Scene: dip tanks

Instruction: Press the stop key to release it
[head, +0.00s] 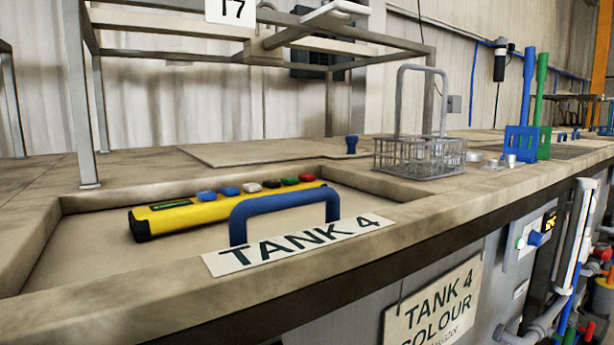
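A yellow hand control box (192,216) with black ends lies in the recess marked TANK 4, behind a blue handle. A small dark label is near the box's left end. Neither of my grippers is in view.
The blue handle (282,202) stands in front of the box, behind the TANK 4 label (300,244). A metal frame (85,110) rises behind the recess. A wire basket (420,155) and blue and green tools (522,140) stand to the right on the counter.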

